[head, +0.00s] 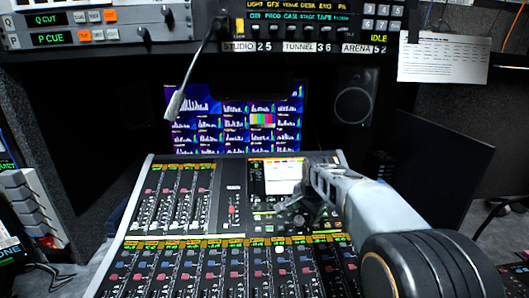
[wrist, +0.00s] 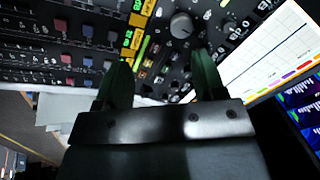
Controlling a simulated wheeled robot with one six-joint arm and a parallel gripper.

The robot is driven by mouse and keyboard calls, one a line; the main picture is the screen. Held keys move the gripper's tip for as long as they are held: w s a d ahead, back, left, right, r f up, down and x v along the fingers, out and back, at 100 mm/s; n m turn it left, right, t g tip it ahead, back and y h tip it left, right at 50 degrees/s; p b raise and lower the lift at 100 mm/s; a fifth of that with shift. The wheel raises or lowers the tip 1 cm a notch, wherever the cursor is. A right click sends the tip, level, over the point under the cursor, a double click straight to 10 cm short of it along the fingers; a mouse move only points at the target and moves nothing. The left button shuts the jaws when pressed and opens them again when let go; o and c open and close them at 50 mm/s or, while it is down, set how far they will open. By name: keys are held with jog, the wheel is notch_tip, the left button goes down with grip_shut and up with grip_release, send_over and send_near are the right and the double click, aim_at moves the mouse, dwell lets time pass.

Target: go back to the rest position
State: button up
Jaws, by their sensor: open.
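My gripper (head: 300,205) reaches in from the lower right in the head view and hangs over the right part of the mixing console (head: 142,210). In the wrist view my gripper (wrist: 160,80) shows two dark fingers spread apart, with nothing between them. A grey knob (wrist: 181,24) on the console shows beyond the fingers. In the head view the arm and gripper hide part of the console's right side. Whether the fingertips touch the console cannot be told.
A gooseneck microphone (head: 175,103) hangs before the monitor wall (head: 205,140). A small lit screen (head: 283,177) sits in the console just behind my gripper. A dark panel (head: 450,180) stands at the right. A rack (head: 300,22) and a paper sheet (head: 443,58) are above.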

jog(key=s+r+n+p, duration=0.2)
jog(key=s+n+p, duration=0.5)
jog(key=s, duration=1.7)
jog(key=shift+r+n, duration=0.2)
jog(key=shift+n, duration=2)
jog(key=shift+a, duration=0.1)
